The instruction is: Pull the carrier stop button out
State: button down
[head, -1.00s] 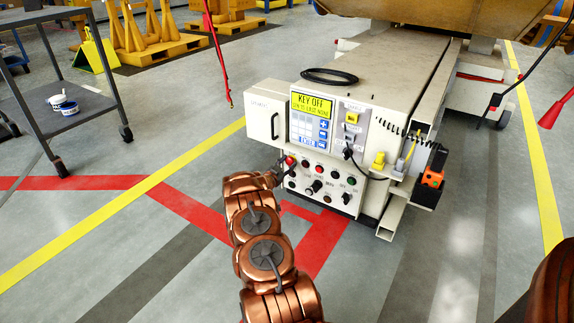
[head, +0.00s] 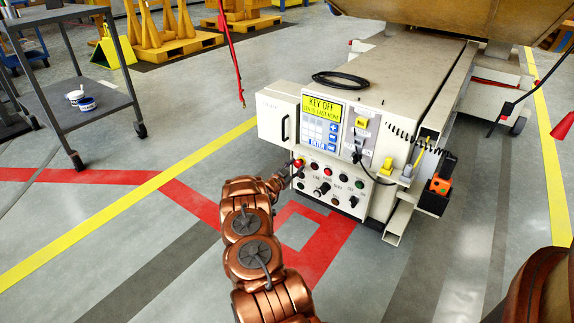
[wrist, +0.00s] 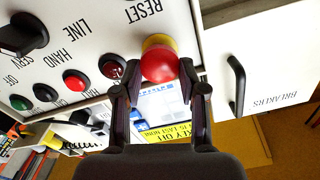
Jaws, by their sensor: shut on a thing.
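The carrier stop button (wrist: 159,65) is a round red mushroom head on a yellow collar, on the carrier's white control panel (wrist: 75,45). In the head view the button (head: 298,163) is small, at the panel's upper left. My gripper (wrist: 162,80) has its two dark fingers on either side of the red head, shut on it. The collar shows beyond the fingertips. In the head view my gripper (head: 286,176) is at the panel's left edge, its fingers too small to make out well. The display (head: 321,108) reads KEY OFF.
Other red, green and black buttons and knobs sit close by on the panel. A breaker door handle (wrist: 237,85) stands out near my gripper. A grey cart (head: 95,103) is at the left. An orange-black device (head: 438,186) hangs at the carrier's right. Floor in front is clear.

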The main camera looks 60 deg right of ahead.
jog(key=shift+a+f, duration=0.15)
jog(key=c, duration=1)
grip_release()
jog(key=shift+c, duration=0.2)
jog(key=o, duration=0.4)
jog(key=shift+w+a+r, duration=0.1)
jog(key=shift+a+r, duration=0.1)
jog(key=shift+a, duration=0.55)
jog(key=a, duration=1)
jog(key=shift+a, duration=0.2)
jog(key=shift+w+f, duration=0.1)
